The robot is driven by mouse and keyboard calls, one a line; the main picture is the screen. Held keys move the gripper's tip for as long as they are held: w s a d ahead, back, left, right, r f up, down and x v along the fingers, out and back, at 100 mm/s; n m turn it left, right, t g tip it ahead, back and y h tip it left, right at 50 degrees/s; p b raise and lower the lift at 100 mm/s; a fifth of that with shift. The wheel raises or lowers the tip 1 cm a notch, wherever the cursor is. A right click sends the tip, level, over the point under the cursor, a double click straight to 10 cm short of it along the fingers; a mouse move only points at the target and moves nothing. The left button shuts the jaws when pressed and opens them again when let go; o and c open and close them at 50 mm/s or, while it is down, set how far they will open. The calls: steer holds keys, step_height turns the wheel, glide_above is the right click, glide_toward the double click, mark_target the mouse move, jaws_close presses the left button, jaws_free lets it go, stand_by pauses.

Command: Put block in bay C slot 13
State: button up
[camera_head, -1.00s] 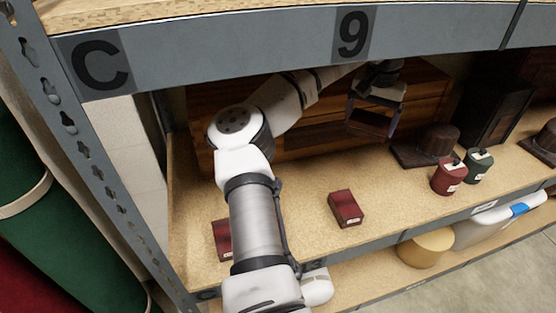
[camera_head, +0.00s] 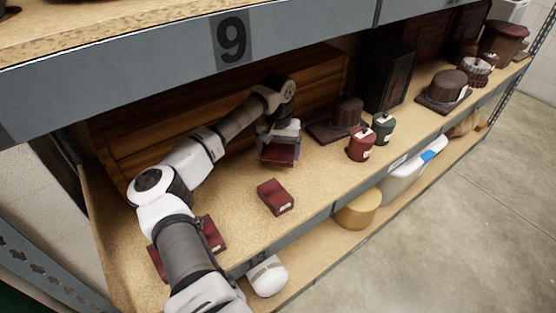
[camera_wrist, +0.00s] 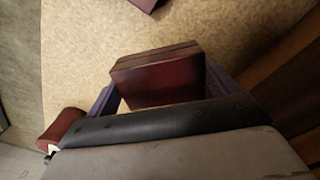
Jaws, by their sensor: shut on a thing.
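My gripper (camera_head: 279,148) is shut on a dark red block (camera_head: 278,156), just above or at the shelf board; I cannot tell whether the block touches it. In the wrist view the held block (camera_wrist: 157,80) sits between the two purple-grey fingers. A second dark red block (camera_head: 275,196) lies on the shelf nearer the front edge. More red blocks (camera_head: 213,233) lie at the left, partly hidden behind my arm. The sign on the upper beam reads 9 (camera_head: 231,38).
A brown hat (camera_head: 347,113) on a dark base stands right of my gripper. A red canister (camera_head: 361,144) and a green canister (camera_head: 383,127) stand near the front edge. A wooden chest (camera_head: 170,118) fills the back. Bare shelf board (camera_head: 320,180) lies right of the front block.

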mark_target(278, 162)
steer(key=shift+f+p, duration=0.35)
steer(key=shift+f, duration=2)
steer(key=shift+f, duration=0.15)
steer(key=o, duration=0.9)
steer(key=shift+c, duration=0.2)
step_height(278, 162, up, 12)
steer(key=shift+r+b, duration=0.2)
steer(key=shift+b, duration=1.05)
